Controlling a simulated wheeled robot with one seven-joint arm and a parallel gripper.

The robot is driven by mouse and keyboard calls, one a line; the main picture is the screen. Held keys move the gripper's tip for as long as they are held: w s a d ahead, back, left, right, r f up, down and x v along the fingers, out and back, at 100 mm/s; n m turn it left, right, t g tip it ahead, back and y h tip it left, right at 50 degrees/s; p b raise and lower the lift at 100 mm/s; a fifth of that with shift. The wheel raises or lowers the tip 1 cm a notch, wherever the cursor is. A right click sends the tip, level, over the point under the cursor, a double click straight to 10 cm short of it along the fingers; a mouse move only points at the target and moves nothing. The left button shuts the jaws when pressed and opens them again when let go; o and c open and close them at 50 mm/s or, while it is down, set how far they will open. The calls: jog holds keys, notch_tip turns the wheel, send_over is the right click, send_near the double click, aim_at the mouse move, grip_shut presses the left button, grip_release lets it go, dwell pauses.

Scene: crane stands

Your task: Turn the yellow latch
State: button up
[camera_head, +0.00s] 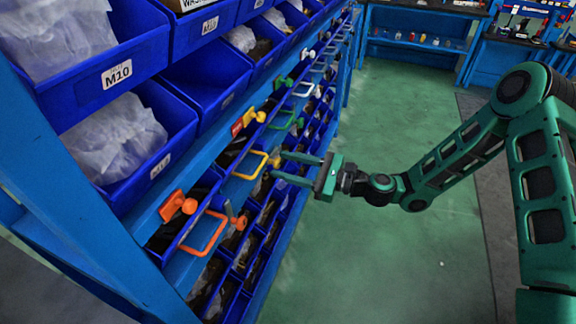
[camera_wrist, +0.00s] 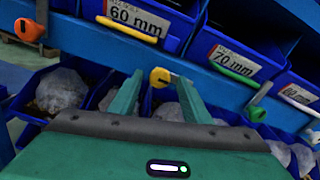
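A yellow latch knob (camera_wrist: 160,77) shows in the wrist view, between the tips of my open fingers, below the drawer with the yellow handle (camera_wrist: 140,29). It also shows in the head view (camera_head: 273,162), beside the yellow handle (camera_head: 250,165) and close to my fingertips. Whether the fingers touch it I cannot tell. Another yellow knob (camera_head: 260,117) on a red and yellow mount sits higher on the rack in the head view. My gripper (camera_head: 279,167) is open, its two fingers pointing left at the rack; it also shows in the wrist view (camera_wrist: 159,80).
The blue rack (camera_head: 95,215) holds several blue bins above and a row of drawers with coloured handles. An orange latch (camera_head: 178,204) and an orange handle (camera_head: 204,232) are nearer the camera. The green floor (camera_head: 385,255) to the right of the rack is clear.

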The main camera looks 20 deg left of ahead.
jog(key=c, duration=0.9)
jog(key=shift+c, duration=0.2)
jog(key=shift+w+n, duration=0.1)
jog(key=shift+n, duration=0.2)
jog(key=n, duration=0.3)
jog(key=shift+n, duration=0.4)
jog(key=n, duration=0.4)
jog(key=shift+d, duration=0.1)
jog(key=n, duration=0.9)
jog(key=shift+f, duration=0.1)
jog(key=shift+n, duration=0.3)
jog(key=shift+f, duration=0.1)
